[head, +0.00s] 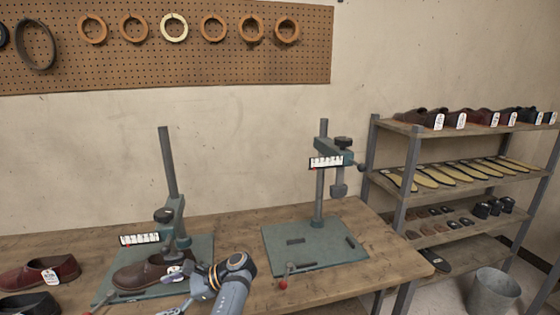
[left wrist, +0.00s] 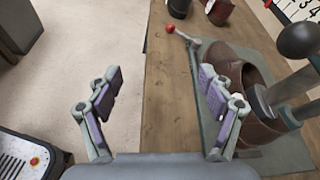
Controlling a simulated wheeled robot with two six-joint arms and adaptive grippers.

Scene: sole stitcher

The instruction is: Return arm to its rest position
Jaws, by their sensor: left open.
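A brown shoe (head: 136,276) with a white tag sits on the green base of the left stitching stand (head: 168,180), under its head. The shoe also shows at the right of the left wrist view (left wrist: 258,128). My left gripper (left wrist: 160,80) is open, with nothing between its fingers. Its right finger overlaps the shoe in the left wrist view; I cannot tell whether they touch. My right gripper is not in view.
A second stand (head: 320,190) with an empty green base is at right. A red-knobbed lever (left wrist: 171,29) sticks out near the table edge. A dark red shoe (head: 40,273) and a black shoe (head: 28,304) lie at left. A shelf (head: 440,185) and bucket (head: 493,294) stand right.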

